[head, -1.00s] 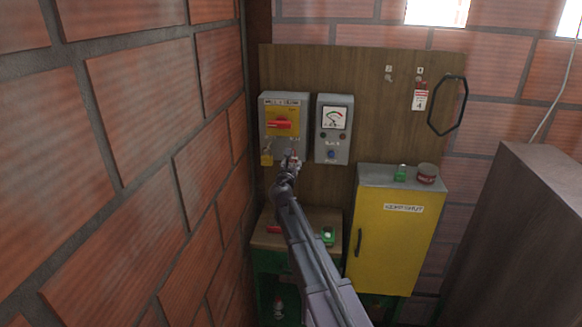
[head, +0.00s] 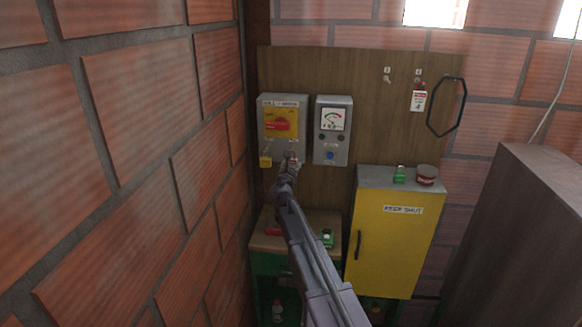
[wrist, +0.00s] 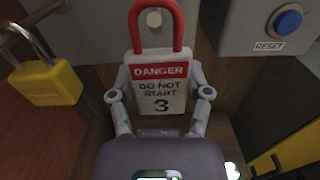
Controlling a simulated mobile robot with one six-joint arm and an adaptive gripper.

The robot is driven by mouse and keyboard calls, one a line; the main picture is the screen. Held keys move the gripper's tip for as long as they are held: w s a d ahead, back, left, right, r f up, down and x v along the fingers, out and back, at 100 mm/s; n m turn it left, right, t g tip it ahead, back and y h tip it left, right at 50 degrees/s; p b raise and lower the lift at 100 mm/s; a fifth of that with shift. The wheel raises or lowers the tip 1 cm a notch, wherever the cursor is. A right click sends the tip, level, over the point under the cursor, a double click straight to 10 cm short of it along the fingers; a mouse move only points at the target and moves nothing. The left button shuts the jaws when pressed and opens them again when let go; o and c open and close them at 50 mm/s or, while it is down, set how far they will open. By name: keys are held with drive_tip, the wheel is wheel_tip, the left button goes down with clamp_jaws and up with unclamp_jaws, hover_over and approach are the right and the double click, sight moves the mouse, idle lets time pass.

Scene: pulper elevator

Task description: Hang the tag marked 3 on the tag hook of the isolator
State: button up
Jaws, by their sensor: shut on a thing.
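The tag marked 3 (wrist: 161,90) is a white and red "DANGER DO NOT START" tag with a red loop on top. My gripper (wrist: 160,97) is shut on the tag's sides in the wrist view and holds it upright, loop up. In the head view my gripper (head: 291,158) is at the lower right of the isolator (head: 283,104), a grey box with a yellow plate and red handle. The isolator's lower edge is also at the top of the wrist view (wrist: 88,22). The loop overlaps this edge; I cannot tell whether it touches.
A yellow padlock (wrist: 46,82) hangs at the isolator's lower left. A grey meter box (head: 332,142) with a blue reset button stands close on the right. A tag marked 4 (head: 418,101) hangs on the wooden board. A yellow cabinet (head: 382,245) is below right.

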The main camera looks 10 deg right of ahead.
idle(0.3)
drive_tip(key=o, duration=1)
drive_tip(key=shift+s, duration=0.1)
drive_tip(key=v, duration=1.1)
drive_tip(key=shift+s+a, duration=0.15)
drive_tip(key=shift+s, duration=0.25)
